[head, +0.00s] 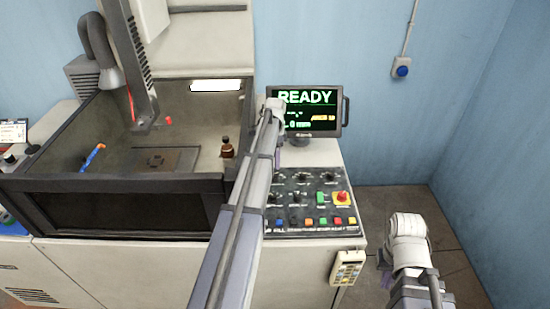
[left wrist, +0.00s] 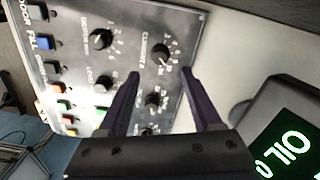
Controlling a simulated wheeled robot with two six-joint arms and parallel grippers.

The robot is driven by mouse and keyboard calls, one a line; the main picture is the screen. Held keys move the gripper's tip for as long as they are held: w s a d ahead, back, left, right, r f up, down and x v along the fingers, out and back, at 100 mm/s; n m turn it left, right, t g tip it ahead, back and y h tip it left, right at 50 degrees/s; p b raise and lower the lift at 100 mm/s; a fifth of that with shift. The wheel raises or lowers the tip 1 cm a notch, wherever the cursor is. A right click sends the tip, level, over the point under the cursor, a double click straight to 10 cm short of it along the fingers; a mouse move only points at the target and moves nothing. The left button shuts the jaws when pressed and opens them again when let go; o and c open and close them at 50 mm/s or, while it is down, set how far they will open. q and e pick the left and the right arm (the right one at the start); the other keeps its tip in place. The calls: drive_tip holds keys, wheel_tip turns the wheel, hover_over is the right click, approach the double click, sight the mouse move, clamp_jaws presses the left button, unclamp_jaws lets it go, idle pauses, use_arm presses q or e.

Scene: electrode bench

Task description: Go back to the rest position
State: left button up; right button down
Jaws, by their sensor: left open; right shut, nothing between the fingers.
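My left arm reaches up over the machine's front right. Its gripper (head: 279,157) is mostly hidden behind the arm in the head view. In the left wrist view my left gripper (left wrist: 161,73) is open and empty, its two dark fingers above the control panel (left wrist: 122,62) with its knobs. I cannot tell how close the fingertips are to the knobs. My right gripper (head: 386,276) hangs low at the right, beside the machine's corner and over the floor. Only a small purple part of it shows, and it is shut with nothing visible in it.
The screen (head: 310,112) reads READY, close to my left wrist. The panel (head: 300,205) carries knobs and coloured buttons. A handset (head: 347,267) hangs at the front right corner. A brown bottle (head: 227,149) stands in the tank. Open floor (head: 440,225) lies at the right.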

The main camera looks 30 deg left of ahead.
idle(0.3)
use_arm(q)
drive_tip(key=shift+n, duration=0.8)
drive_tip(key=s+d+f, duration=0.1)
drive_tip(key=s+d, duration=0.2)
drive_tip(key=d, duration=0.4)
drive_tip(key=s+d+b, duration=0.1)
drive_tip(key=s+d, duration=0.2)
drive_tip(key=d, duration=0.4)
drive_tip(key=s+d+f+b, duration=0.1)
drive_tip(key=s+d, duration=0.2)
drive_tip(key=d, duration=0.4)
drive_tip(key=shift+d+f, duration=0.15)
drive_tip(key=shift+f, duration=0.15)
drive_tip(key=shift+n+y, duration=0.4)
drive_tip(key=shift+n, duration=0.2)
drive_tip(key=s+d, duration=0.2)
drive_tip(key=s+d+b, duration=0.1)
drive_tip(key=s+d, duration=0.2)
drive_tip(key=s+d+f, duration=0.1)
drive_tip(key=s+d, duration=0.1)
drive_tip(key=d, duration=0.1)
drive_tip(key=shift+s+d+b, duration=0.2)
drive_tip(key=shift+b, duration=0.15)
drive_tip(key=s+d+f+n+b, duration=0.1)
drive_tip(key=s+d+n, duration=0.1)
drive_tip(key=s+d, duration=0.6)
drive_tip(key=s, duration=0.3)
drive_tip(key=shift+f, duration=0.2)
